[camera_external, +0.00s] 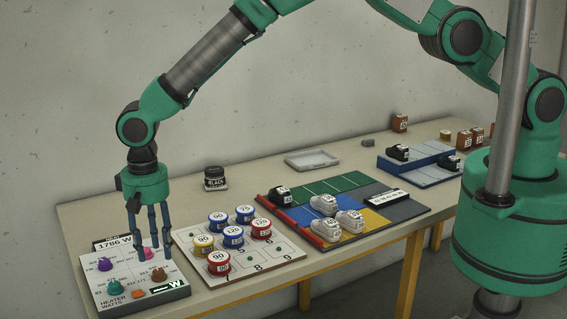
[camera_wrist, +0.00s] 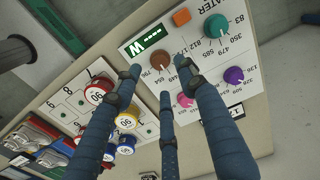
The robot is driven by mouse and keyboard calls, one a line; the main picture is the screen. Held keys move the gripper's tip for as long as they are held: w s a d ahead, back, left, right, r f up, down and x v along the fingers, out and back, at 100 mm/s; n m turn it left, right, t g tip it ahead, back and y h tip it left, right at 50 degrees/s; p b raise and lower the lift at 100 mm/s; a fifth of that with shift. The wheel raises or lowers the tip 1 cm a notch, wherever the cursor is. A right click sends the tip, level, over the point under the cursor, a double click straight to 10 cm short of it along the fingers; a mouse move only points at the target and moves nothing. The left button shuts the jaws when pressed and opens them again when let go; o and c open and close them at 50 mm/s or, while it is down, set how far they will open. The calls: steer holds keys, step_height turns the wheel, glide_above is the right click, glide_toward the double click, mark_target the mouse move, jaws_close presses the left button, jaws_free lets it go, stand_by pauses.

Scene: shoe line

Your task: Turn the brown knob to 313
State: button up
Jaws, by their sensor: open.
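The brown knob (camera_external: 158,274) sits at the right side of a grey-white heater panel (camera_external: 118,291) marked HEATER WATTS. It also shows in the wrist view (camera_wrist: 160,60), with a pale pointer mark and small printed numbers around it that are too small to read surely. My gripper (camera_external: 151,243) hangs over the panel, fingers pointing down. Its three blue fingers are spread apart and empty; the wrist view shows the knob beyond and between the fingertips (camera_wrist: 158,83). I cannot tell the exact height of the gap, but nothing is gripped.
Purple (camera_external: 105,264), teal (camera_external: 115,286) and pink (camera_external: 146,254) knobs and an orange button (camera_external: 138,294) crowd the brown knob. A numbered board (camera_external: 275,262) with several coloured tins stands to the right.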

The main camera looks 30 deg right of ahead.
mark_target(158, 271)
steer(key=shift+f, duration=2.7)
jaws_close()
